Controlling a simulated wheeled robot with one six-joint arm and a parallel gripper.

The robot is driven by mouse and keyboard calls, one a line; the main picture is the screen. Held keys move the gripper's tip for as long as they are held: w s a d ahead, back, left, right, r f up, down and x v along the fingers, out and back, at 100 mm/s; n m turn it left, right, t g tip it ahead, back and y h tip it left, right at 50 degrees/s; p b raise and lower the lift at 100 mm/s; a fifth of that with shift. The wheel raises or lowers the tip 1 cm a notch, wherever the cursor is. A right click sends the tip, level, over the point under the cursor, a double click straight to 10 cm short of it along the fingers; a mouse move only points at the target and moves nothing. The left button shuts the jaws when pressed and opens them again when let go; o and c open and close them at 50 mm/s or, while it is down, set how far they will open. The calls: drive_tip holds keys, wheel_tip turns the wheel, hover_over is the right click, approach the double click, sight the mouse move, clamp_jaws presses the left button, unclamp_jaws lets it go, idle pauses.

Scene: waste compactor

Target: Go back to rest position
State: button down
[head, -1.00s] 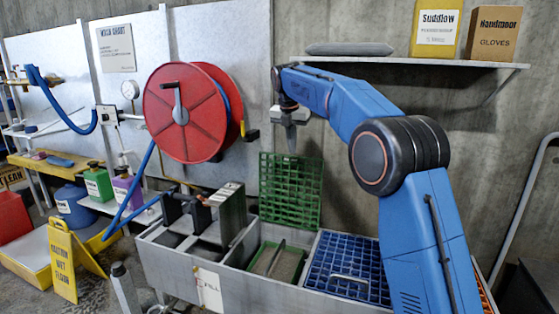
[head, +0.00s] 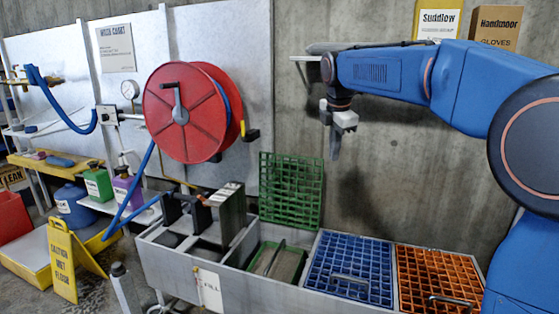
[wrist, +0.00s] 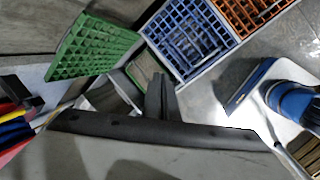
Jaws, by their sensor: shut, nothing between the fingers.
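My gripper (head: 336,150) hangs from my blue arm, pointing down, in front of the concrete wall and above the trough. Its fingers are together with nothing between them. In the wrist view my shut fingers (wrist: 161,96) stand over the trough area, and they touch nothing that I can see. The green grate (head: 291,190) leans upright against the wall behind the trough, left of and below my gripper. The blue grate (head: 350,268) and the orange grate (head: 425,277) lie flat over trough compartments below. Both grates also show in the wrist view.
The grey trough (head: 262,288) runs along the wall, with an open compartment left of the blue grate. A red hose reel (head: 178,120) hangs at left. A shelf holding boxes (head: 494,27) is behind my arm. A yellow wet-floor sign (head: 62,262) stands front left.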

drive_tip(key=s+d+f+m, duration=0.2)
drive_tip(key=s+d+m, duration=0.15)
drive_tip(key=s, duration=0.35)
drive_tip(key=s+d+f+m, duration=0.2)
drive_tip(key=s+d+m, duration=0.15)
drive_tip(key=s, duration=0.45)
drive_tip(key=s+d+f+m, duration=0.2)
drive_tip(key=s+m, duration=0.2)
drive_tip(key=s, duration=0.3)
drive_tip(key=s+d+f+m, duration=0.1)
drive_tip(key=s+f+m, duration=0.4)
drive_tip(key=s+f, duration=0.2)
drive_tip(key=s+d+f+m+t, duration=0.1)
drive_tip(key=s+d+f+m, duration=0.1)
drive_tip(key=s+f+m, duration=0.3)
drive_tip(key=s+f, duration=0.3)
drive_tip(key=s, duration=0.4)
drive_tip(key=shift+s+d+f+m+y, duration=0.15)
drive_tip(key=shift+d+f+m+y, duration=0.15)
drive_tip(key=shift+m, duration=0.1)
